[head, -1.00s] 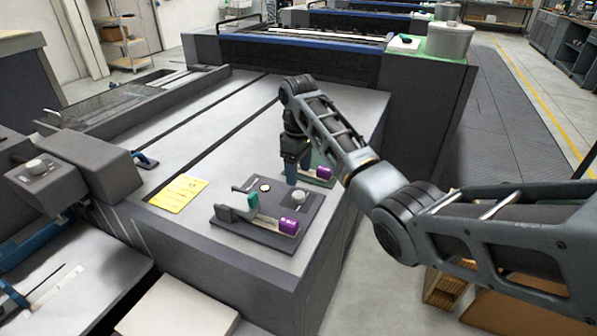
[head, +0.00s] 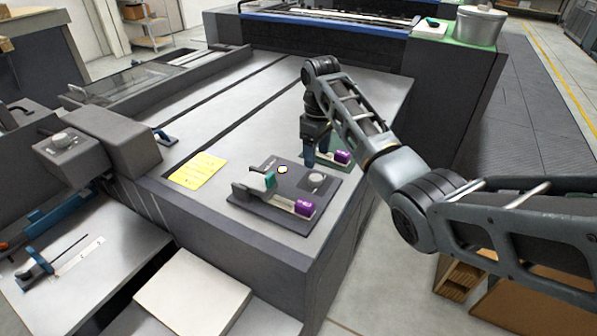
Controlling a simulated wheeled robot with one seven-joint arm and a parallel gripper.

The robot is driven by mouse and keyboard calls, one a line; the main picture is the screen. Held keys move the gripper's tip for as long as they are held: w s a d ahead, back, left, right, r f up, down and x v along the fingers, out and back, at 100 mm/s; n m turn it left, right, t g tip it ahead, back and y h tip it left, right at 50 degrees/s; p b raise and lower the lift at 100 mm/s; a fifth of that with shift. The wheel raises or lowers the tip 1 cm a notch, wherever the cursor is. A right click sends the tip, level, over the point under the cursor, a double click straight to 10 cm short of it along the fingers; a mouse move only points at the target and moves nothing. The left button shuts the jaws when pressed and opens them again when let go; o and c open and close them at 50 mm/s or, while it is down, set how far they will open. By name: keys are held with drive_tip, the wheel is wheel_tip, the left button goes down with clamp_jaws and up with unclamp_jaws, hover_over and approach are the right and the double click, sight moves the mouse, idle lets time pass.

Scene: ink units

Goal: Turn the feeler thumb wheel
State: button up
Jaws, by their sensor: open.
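A dark plate (head: 243,200) lies on the grey machine top, near its front right corner. It carries a round grey knob (head: 316,180), a teal-and-grey lever piece (head: 262,181), a purple block (head: 305,207) and a small pale button (head: 282,169). Another grey knob (head: 62,139) sits on the dark box at left. I cannot tell for sure which is the feeler thumb wheel. My gripper (head: 315,161) is open, pointing down just behind the plate and its knob. It looks empty and apart from the knob. A second purple block (head: 342,156) shows beside its fingers.
A yellow note (head: 198,170) lies left of the plate. A small blue-handled tool (head: 163,137) is farther left. A pale board (head: 193,291) lies below the front edge. A lidded grey pot (head: 478,28) stands at the back right. The machine top (head: 270,125) behind the note is clear.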

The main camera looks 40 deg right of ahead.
sight(315, 177)
drive_tip(key=shift+a+f+b, duration=0.1)
drive_tip(key=shift+b, duration=0.45)
drive_tip(key=shift+f, duration=3.8)
drive_tip(key=c, duration=1.1)
drive_tip(key=shift+o, duration=0.2)
drive_tip(key=shift+r+m+p, duration=0.2)
drive_tip(key=shift+m+p, duration=0.8)
drive_tip(key=shift+f+m+p, duration=0.2)
drive_tip(key=shift+m+p, duration=0.15)
drive_tip(key=shift+m, duration=0.75)
